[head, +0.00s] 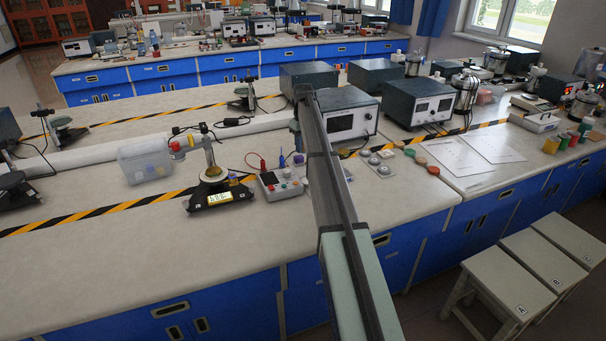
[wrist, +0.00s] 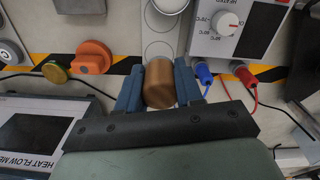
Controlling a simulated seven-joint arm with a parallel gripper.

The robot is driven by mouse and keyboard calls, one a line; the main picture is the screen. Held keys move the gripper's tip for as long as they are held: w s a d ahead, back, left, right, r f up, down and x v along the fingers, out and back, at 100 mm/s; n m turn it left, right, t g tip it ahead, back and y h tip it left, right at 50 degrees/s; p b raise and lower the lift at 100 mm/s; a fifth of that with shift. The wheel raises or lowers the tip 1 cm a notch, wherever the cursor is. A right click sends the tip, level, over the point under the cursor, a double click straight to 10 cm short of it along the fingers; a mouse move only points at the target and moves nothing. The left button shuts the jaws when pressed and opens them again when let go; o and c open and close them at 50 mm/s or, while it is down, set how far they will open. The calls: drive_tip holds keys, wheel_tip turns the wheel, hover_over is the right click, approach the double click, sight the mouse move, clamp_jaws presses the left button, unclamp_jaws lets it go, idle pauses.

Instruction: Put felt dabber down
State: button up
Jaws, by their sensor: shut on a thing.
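My gripper (wrist: 159,80) shows in the wrist view with its two blue fingers closed on the sides of a brown cylinder. I take this cylinder to be the felt dabber (wrist: 160,88). Its top faces the camera, and its lower end is hidden. It lies over the near end of a pale strip with ring outlines (wrist: 160,40); I cannot tell whether it touches the surface.
A control box with a red-marked knob (wrist: 227,23) and blue and red plugs stands close beside the gripper. An orange piece (wrist: 93,57) and the heat flow meter (wrist: 35,130) are on the other side. The bench front left of my arm (head: 130,255) is clear.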

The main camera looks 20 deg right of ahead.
sight(303, 174)
drive_tip(key=shift+f, duration=5)
drive_tip(key=shift+f, duration=0.2)
drive_tip(key=o, duration=0.9)
drive_tip(key=shift+o, duration=0.2)
drive_tip(key=shift+r, duration=0.1)
wheel_tip(303, 174, up, 12)
drive_tip(key=shift+r, duration=0.1)
